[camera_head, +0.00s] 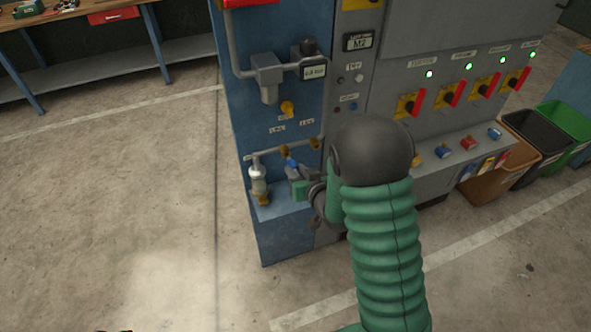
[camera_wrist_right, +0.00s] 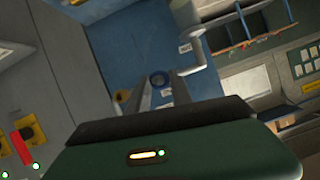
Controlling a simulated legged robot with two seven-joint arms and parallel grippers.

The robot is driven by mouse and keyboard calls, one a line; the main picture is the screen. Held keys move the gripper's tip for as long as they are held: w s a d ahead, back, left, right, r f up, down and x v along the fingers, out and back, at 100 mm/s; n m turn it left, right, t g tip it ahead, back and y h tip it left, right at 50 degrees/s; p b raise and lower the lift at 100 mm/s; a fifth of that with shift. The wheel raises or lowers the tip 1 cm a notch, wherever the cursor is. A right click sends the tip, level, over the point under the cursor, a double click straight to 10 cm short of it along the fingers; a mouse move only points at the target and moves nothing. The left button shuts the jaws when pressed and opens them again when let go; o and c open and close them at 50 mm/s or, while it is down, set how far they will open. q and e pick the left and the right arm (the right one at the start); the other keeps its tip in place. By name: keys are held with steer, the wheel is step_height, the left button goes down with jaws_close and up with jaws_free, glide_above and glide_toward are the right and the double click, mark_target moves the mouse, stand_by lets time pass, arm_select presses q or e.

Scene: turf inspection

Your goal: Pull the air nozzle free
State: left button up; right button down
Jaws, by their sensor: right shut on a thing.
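Switches with red handles (camera_head: 450,95) and coloured buttons line the grey cabinet at right. Bins (camera_head: 530,140) stand at far right. The floor at left is free.

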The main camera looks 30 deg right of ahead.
steer(key=shift+a, duration=0.1)
steer(key=shift+s+a, duration=0.15)
steer(key=shift+s, duration=0.55)
steer(key=shift+s+a, duration=0.2)
steer(key=shift+s, duration=0.7)
steer(key=shift+s+a, duration=0.2)
steer(key=shift+s, duration=0.65)
